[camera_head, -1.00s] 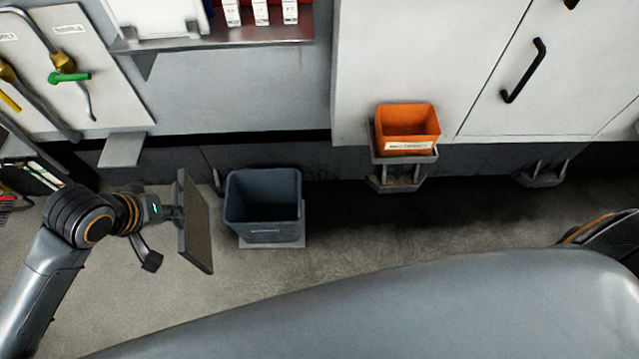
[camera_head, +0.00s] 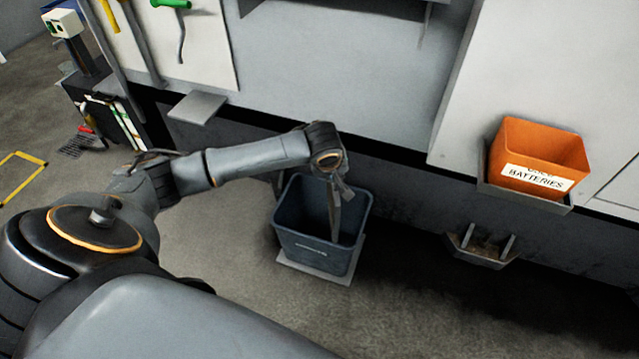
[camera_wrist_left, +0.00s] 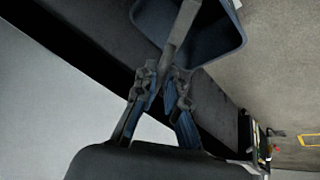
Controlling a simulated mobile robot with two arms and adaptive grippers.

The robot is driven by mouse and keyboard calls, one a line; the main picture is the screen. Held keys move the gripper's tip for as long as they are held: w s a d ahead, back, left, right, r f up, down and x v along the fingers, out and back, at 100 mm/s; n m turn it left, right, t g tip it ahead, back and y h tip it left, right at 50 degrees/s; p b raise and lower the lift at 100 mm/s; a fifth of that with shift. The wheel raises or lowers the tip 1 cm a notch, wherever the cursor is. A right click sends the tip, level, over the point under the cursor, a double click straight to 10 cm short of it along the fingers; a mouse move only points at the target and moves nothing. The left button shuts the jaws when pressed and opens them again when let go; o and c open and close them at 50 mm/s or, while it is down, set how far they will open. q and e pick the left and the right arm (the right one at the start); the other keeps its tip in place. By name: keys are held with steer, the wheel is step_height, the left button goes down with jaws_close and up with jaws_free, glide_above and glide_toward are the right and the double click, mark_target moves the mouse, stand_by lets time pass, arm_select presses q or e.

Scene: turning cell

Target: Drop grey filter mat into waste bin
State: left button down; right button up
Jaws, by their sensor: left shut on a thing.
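The grey filter mat (camera_head: 335,211) hangs nearly edge-on from my left gripper (camera_head: 334,183), within the outline of the open waste bin in the head view. The left wrist view shows the mat (camera_wrist_left: 181,28) as a narrow strip pinched between the fingers of my left gripper (camera_wrist_left: 165,80). The dark blue-grey waste bin (camera_head: 308,252) stands upright on a light plate on the floor. Its opening also shows in the left wrist view (camera_wrist_left: 219,40). How far the mat's lower end reaches into the bin is hard to tell. My right gripper is out of view.
An orange batteries bin (camera_head: 535,178) sits on a wall bracket to the right. A small grey shelf (camera_head: 198,107) juts from the wall at left. The machine wall stands close behind the waste bin. The floor to the bin's left and front is clear.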

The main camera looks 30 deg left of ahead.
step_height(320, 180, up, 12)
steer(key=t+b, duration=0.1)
steer(key=b, duration=0.6)
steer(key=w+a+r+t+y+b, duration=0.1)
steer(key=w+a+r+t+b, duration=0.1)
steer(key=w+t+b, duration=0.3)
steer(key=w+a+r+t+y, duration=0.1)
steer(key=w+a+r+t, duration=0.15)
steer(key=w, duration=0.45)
arm_select(q)
steer(key=w+a+f+n+b, duration=0.1)
steer(key=a+f, duration=0.2)
steer(key=f, duration=0.5)
steer(key=w+a+f+n+y+b, duration=0.1)
steer(key=w+a+f+n+b, duration=0.1)
steer(key=f, duration=0.6)
steer(key=shift+w+a, duration=0.3)
steer(key=shift+a, duration=0.1)
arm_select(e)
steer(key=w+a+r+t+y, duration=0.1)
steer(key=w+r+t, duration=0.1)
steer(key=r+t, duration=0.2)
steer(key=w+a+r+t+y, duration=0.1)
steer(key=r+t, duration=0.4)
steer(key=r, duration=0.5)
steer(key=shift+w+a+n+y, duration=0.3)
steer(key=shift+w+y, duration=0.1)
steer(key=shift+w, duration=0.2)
arm_select(q)
steer(key=shift+f, duration=0.1)
